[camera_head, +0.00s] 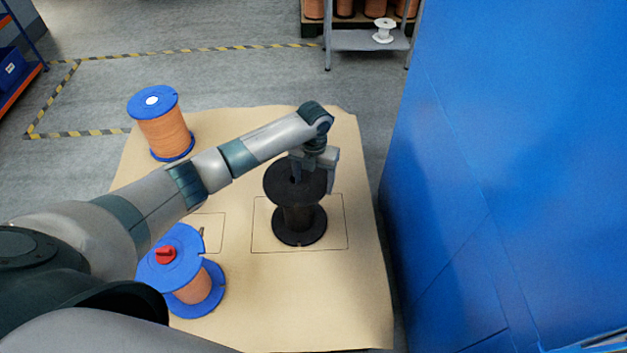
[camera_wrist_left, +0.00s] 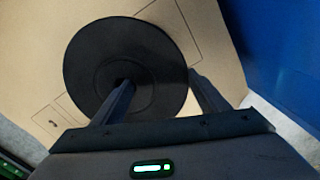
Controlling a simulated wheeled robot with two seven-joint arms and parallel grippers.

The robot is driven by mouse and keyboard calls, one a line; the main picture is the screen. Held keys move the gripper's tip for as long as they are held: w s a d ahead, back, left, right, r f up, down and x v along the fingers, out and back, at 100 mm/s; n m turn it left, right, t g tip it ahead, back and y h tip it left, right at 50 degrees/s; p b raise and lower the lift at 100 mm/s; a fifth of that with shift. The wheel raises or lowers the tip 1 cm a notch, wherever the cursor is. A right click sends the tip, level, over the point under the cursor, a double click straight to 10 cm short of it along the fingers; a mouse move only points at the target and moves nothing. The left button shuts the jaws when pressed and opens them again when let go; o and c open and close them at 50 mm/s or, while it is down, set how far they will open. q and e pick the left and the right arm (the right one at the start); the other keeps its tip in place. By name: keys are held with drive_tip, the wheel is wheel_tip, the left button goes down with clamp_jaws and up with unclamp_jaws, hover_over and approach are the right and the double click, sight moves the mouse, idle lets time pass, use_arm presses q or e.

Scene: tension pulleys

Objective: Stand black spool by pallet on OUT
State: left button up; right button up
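The black spool (camera_head: 298,219) stands upright on the brown table sheet, inside a thin outlined rectangle (camera_head: 335,222). I cannot read any OUT label there. My left gripper (camera_head: 314,180) is right above the spool, pointing down. In the left wrist view the spool's round top flange (camera_wrist_left: 158,75) fills the middle. The left gripper's fingers (camera_wrist_left: 158,80) are spread wide, one tip at the centre hole and the other by the flange's edge. I cannot tell whether they touch it. My right gripper is not in view.
A blue-flanged copper spool (camera_head: 164,133) stands at the back left of the sheet. Another with a red knob (camera_head: 181,272) stands at front left, partly behind my arm. A blue wall (camera_head: 500,170) borders the right. A grey shelf (camera_head: 350,40) holds a white spool (camera_head: 384,31).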

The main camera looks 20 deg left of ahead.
use_arm(q)
drive_tip(key=o, duration=0.4)
drive_tip(key=shift+c, duration=0.2)
drive_tip(key=shift+r, duration=0.2)
wheel_tip(320, 180, up, 12)
drive_tip(key=shift+b, duration=0.3)
drive_tip(key=shift+f, duration=0.1)
